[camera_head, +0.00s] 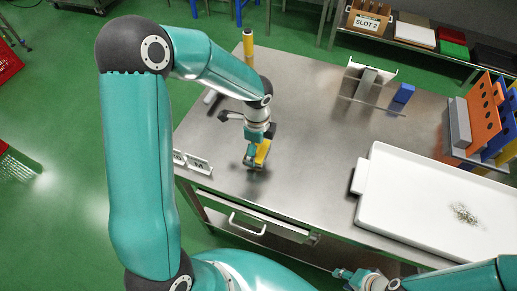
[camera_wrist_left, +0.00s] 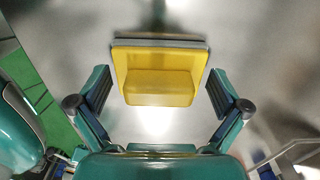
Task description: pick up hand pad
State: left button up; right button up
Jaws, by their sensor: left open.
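The hand pad (camera_wrist_left: 158,82) is a yellow block-handled pad with a grey edge. In the left wrist view it lies flat on the steel table, between and slightly beyond my left fingers. My left gripper (camera_wrist_left: 159,88) is open, one finger on each side of the pad, with gaps showing on both sides. In the head view the left gripper (camera_head: 254,162) is low over the table's left part, and the yellow pad (camera_head: 263,150) is partly hidden behind it. My right gripper (camera_head: 345,274) shows at the bottom edge of the head view; its finger opening is unclear.
A white tray (camera_head: 400,190) holding a small pile of bits (camera_head: 464,213) takes up the table's right side. A blue block (camera_head: 403,93) and a metal stand (camera_head: 366,80) are at the back. Label plates (camera_head: 197,164) stand at the left front edge. The table's middle is clear.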

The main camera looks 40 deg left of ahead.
pick_arm(q)
jog(key=c, duration=0.9)
jog(key=shift+r, duration=0.15)
notch_tip(320, 180, up, 20)
jog(key=shift+f, duration=0.1)
